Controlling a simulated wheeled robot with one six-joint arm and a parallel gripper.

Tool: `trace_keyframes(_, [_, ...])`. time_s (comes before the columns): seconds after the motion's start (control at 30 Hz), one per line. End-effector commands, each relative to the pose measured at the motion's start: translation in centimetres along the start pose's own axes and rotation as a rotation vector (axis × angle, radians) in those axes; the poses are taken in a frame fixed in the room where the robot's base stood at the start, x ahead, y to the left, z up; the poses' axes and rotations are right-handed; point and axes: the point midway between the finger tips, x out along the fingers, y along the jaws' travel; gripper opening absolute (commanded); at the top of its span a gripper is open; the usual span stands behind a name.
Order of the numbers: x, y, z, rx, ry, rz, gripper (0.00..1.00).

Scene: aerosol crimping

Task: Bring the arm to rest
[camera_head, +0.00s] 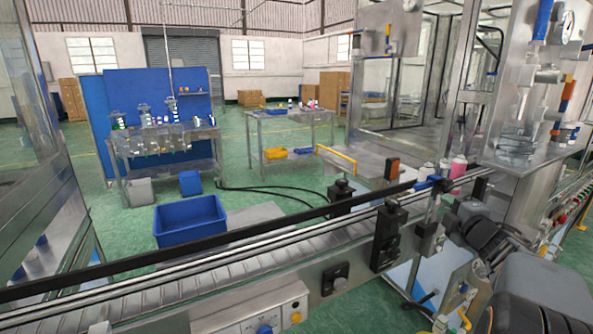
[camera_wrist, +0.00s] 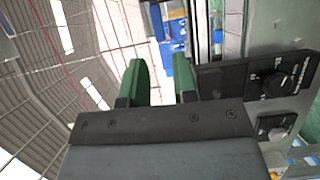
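In the wrist view my gripper (camera_wrist: 158,70) shows two green fingers with a clear gap between them. Nothing is held in the gap. Behind the fingers the wrist view is tilted, with the ceiling at left and a blue area of the room beyond. In the head view my arm shows as dark and grey links at the lower right, beside the conveyor (camera_head: 200,292). I cannot make out the fingertips there.
A dark control box with a knob (camera_wrist: 282,82) lies close to the right of my fingers. Pink and white cans (camera_head: 458,167) stand by the crimping machine (camera_head: 522,110). A blue bin (camera_head: 190,222) sits on the green floor beyond the conveyor. Two work tables stand farther back.

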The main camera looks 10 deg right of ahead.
Motion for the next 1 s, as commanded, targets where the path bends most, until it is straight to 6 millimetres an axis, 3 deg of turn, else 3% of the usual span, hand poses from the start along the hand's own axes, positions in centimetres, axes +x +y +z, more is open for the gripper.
trace_keyframes(0.13, [-0.5,-1.8,3.3,0.148,-0.196,-0.058,0.27])
trace_keyframes(0.23, [-2.4,-4.7,6.2,0.357,-0.439,-0.115,0.27])
trace_keyframes(0.3, [-4.1,-6.2,6.4,0.528,-0.607,-0.158,0.27])
trace_keyframes(0.37, [-5.6,-7.6,5.3,0.679,-0.735,-0.206,0.27])
trace_keyframes(0.47, [-8.2,-9.7,1.2,0.920,-0.917,-0.314,0.27])
trace_keyframes(0.6, [-12.4,-11.6,-8.1,1.204,-1.096,-0.546,0.27])
trace_keyframes(0.8, [-17.8,-11.1,-19.8,1.353,-1.142,-0.871,0.27])
trace_keyframes(0.9, [-19.1,-9.8,-23.6,1.344,-1.061,-0.958,0.27])
trace_keyframes(1.0, [-19.5,-8.6,-25.6,1.313,-0.979,-0.982,0.27])
